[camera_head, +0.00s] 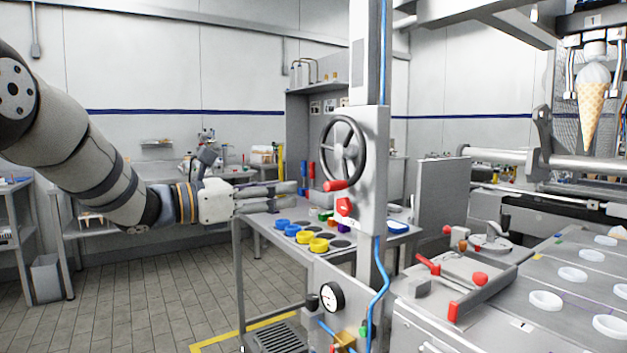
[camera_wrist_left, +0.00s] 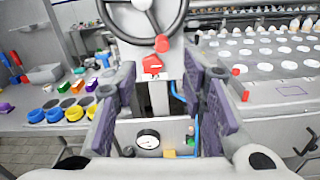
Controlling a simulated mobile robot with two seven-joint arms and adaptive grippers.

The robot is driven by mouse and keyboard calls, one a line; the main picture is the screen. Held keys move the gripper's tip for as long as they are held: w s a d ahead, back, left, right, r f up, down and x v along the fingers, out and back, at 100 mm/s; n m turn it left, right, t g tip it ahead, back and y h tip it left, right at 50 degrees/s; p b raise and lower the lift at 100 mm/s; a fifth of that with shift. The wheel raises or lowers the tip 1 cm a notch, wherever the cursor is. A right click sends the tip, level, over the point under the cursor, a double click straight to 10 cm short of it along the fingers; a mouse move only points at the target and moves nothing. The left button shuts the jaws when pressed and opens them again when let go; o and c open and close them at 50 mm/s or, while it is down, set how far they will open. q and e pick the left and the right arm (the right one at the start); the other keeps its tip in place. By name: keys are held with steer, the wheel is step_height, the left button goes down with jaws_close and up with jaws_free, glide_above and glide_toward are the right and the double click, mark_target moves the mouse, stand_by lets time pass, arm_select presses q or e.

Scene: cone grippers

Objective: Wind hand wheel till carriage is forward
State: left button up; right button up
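The hand wheel (camera_head: 361,154) is a dark spoked ring on a grey upright column (camera_head: 374,205). Its red crank handle (camera_head: 335,185) is at the bottom of the rim. My left gripper (camera_head: 292,188) is left of the handle, level with it, apart from it and empty. In the left wrist view the two purple-padded fingers (camera_wrist_left: 162,110) are spread. The wheel's lower rim (camera_wrist_left: 122,36) and red handle (camera_wrist_left: 162,43) show beyond them. I cannot tell for sure which part is the carriage; a machine head with a cone (camera_head: 591,100) hangs at the upper right. My right gripper is not in view.
A red knob (camera_head: 345,207) sits just below the wheel. A pressure gauge (camera_head: 331,297) and blue hose are lower down. A table (camera_head: 240,235) with blue and yellow rings stands behind my gripper. A conveyor bed (camera_head: 575,258) with white cups is at right.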

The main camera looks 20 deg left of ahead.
mark_target(326, 187)
arm_select(q)
steer(key=x, duration=0.3)
steer(key=b+x, duration=0.1)
steer(key=x, duration=0.3)
steer(key=f+x, duration=0.1)
steer(key=x, duration=0.3)
steer(key=shift+s+d, duration=0.1)
steer(key=shift+w+d+r, duration=0.2)
steer(key=shift+w+r, duration=0.05)
steer(key=shift+w, duration=0.05)
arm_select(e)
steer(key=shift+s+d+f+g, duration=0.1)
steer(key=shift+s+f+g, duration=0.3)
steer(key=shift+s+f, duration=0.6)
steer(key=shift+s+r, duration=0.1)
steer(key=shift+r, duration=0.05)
arm_select(q)
jaws_close()
